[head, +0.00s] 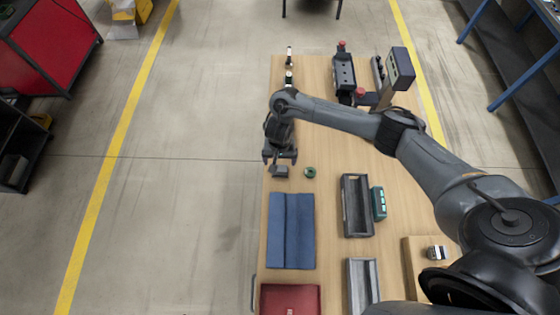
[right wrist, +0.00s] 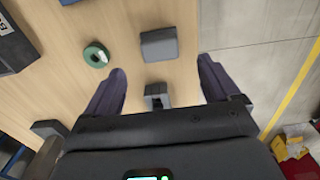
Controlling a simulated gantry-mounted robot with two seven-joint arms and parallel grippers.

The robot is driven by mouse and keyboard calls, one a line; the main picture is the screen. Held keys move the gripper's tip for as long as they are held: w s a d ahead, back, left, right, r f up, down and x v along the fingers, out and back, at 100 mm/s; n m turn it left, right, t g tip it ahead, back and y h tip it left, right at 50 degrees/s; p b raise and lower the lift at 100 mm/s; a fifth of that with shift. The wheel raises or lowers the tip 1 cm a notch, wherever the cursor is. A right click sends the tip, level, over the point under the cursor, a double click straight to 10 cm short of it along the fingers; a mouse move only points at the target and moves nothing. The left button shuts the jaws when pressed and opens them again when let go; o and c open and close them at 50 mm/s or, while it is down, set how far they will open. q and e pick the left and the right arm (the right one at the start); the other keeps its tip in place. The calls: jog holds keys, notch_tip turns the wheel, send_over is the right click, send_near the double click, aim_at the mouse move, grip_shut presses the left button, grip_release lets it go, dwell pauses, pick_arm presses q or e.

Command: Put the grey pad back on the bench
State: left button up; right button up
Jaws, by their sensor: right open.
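A grey pad (head: 280,171), small and block-like, appears to lie on the wooden bench (head: 340,205) near its left edge. In the right wrist view the pad (right wrist: 160,45) shows as a grey square just beyond the fingertips, roughly centred between them. My right gripper (head: 280,158) is just behind the pad in the head view. In the right wrist view the gripper (right wrist: 160,70) is open, with its dark fingers spread and not touching the pad. A small dark notched block (right wrist: 157,95) shows between the fingers; I cannot tell what it is. My left gripper is not in view.
A green ring (head: 310,172) lies right of the pad. A folded blue cloth (head: 291,231) and a red case (head: 290,299) lie towards the front. A dark tray (head: 356,205) with a teal box (head: 379,203) stands further right. Bare wood surrounds the ring.

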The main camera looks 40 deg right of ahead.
aim_at(279, 169)
notch_tip(279, 169, up, 4)
jog(key=p, duration=0.2)
jog(key=s+a+r+n+t+y, duration=0.1)
jog(key=a+n+t, duration=0.15)
jog(key=a, duration=0.55)
jog(key=s+a+r+n+t+y, duration=0.1)
jog(key=s+a+n+y, duration=0.15)
jog(key=a, duration=0.45)
jog(key=s+a+n+t, duration=0.15)
jog(key=a+n, duration=0.25)
jog(key=a, duration=0.4)
jog(key=s+d+r+n+h, duration=0.1)
jog(key=s+d+r, duration=0.2)
jog(key=s+d, duration=0.4)
jog(key=s+d+r+g+h, duration=0.1)
jog(key=s+d+r+h, duration=0.1)
jog(key=s+d, duration=0.6)
jog(key=shift+r+n, duration=0.4)
jog(key=shift+r, duration=0.4)
jog(key=shift+d, duration=0.1)
notch_tip(279, 169, up, 7)
jog(key=p, duration=0.7)
jog(key=shift+r, duration=0.2)
